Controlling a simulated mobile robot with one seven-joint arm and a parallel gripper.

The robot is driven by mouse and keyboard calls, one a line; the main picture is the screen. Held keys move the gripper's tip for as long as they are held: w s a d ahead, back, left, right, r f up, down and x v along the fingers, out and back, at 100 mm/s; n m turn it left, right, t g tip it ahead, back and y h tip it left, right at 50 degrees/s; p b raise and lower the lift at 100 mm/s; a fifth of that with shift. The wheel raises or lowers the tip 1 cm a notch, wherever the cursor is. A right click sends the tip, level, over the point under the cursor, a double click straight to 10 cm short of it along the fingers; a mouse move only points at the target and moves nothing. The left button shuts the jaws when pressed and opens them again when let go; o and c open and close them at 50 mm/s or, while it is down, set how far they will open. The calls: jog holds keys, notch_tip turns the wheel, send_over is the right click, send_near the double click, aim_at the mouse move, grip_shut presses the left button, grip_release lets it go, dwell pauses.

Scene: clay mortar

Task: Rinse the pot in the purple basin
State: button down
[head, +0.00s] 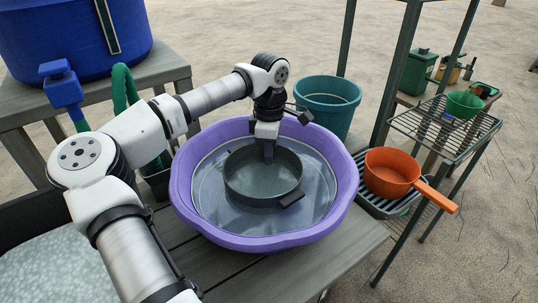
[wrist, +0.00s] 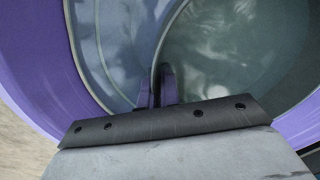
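The purple basin (head: 182,205) stands on the grey wooden table and holds clear water. The round dark grey-green pot (head: 236,197) sits upright inside it, with a short black handle at its front right. Its inside looks wet or filled with water. My gripper (head: 268,152) points down at the pot's far rim. In the wrist view, the purple basin (wrist: 88,60) and the pot's curved wall (wrist: 215,60) show. My gripper's two fingers (wrist: 160,88) are close together with the pot's rim between them.
An orange saucepan (head: 391,170) rests on a dark rack tray right of the basin, its handle pointing right. A teal bucket (head: 328,100) stands behind. A blue barrel (head: 75,35) with a blue tap (head: 62,88) is at the left. A wire shelf (head: 440,140) bears a green bowl (head: 464,104).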

notch_tip(320, 180, up, 12)
jog(key=p, duration=0.7)
jog(key=shift+f+p, duration=0.2)
jog(key=shift+p, duration=0.15)
dwell(0.8)
